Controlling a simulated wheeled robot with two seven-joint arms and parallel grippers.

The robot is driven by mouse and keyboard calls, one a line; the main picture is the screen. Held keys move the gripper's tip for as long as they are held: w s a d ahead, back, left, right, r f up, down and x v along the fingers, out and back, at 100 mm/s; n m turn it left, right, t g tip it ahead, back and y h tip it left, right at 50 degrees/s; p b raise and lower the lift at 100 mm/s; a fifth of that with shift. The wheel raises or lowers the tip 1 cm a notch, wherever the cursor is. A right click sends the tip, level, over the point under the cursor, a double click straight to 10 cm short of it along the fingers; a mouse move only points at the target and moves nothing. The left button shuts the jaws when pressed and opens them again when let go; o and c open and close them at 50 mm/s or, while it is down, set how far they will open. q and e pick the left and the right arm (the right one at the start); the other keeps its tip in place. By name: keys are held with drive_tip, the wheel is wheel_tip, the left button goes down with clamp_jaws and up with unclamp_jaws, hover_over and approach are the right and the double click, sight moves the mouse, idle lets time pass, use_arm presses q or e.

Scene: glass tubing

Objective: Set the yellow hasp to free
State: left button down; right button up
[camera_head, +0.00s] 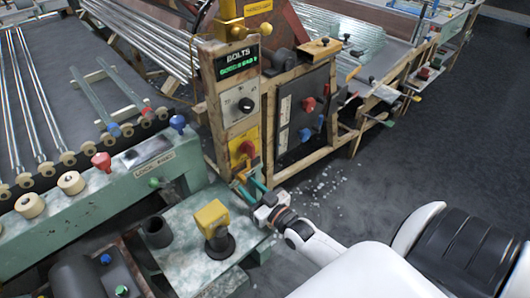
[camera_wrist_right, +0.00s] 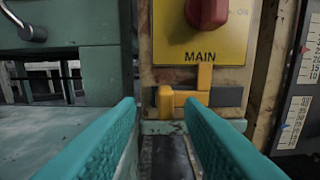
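The yellow hasp (camera_wrist_right: 190,97) is a small L-shaped piece below the yellow MAIN plate in the right wrist view. One part stands upright and another lies across a dark grey strip. My right gripper (camera_wrist_right: 160,112) has teal fingers spread apart with nothing between them. The hasp lies ahead of the fingertips, towards the right finger; contact cannot be told. In the head view my right gripper (camera_head: 252,184) is at the foot of the control post, and the hasp is too small to make out clearly. My left gripper is not in view.
The MAIN plate (camera_wrist_right: 203,35) with its red knob (camera_wrist_right: 207,12) is just above the hasp. A measuring scale (camera_wrist_right: 296,100) stands to the right. A green bench (camera_head: 185,255) with a yellow-headed fixture (camera_head: 213,220) is left of my right gripper.

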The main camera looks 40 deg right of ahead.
drive_tip(key=s, duration=0.9)
drive_tip(key=shift+d, duration=0.35)
